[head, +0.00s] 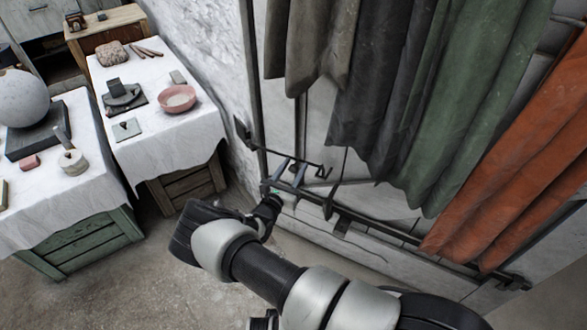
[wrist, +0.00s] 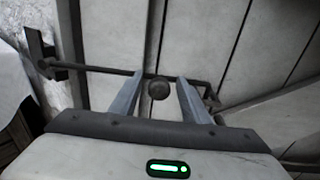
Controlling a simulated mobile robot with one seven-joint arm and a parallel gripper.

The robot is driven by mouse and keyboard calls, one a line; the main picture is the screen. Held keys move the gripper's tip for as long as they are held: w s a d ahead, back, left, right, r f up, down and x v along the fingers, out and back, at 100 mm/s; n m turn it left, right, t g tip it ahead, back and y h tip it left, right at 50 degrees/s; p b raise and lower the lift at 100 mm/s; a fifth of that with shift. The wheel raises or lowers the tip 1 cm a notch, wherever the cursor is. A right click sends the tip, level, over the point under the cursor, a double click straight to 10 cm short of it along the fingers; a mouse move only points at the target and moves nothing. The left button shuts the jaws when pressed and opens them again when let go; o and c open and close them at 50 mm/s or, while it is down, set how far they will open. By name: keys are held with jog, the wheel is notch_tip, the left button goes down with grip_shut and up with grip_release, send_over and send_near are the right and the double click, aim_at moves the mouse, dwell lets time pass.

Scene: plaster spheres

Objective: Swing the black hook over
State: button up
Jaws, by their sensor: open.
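The black hook (wrist: 100,69) is a thin dark bar that runs from a wall bracket (wrist: 38,54) at left to a bent end at right in the wrist view. A round dark knob (wrist: 158,90) shows at the middle of the bar. My gripper (wrist: 163,80) is open, with one finger on each side of the knob and the fingertips close to the bar. I cannot tell whether they touch it. In the head view the hook (head: 268,151) stands out beside the wall, and my gripper (head: 294,163) reaches it from below.
Grey, dark, green (head: 470,100) and orange (head: 515,150) cloths hang to the right of the hook. A long dark rail (head: 400,232) runs below them. White-covered tables with a plaster sphere (head: 22,98) and a pink bowl (head: 178,98) stand at left. Bare floor lies between.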

grip_shut()
jog(key=shift+r, duration=0.15)
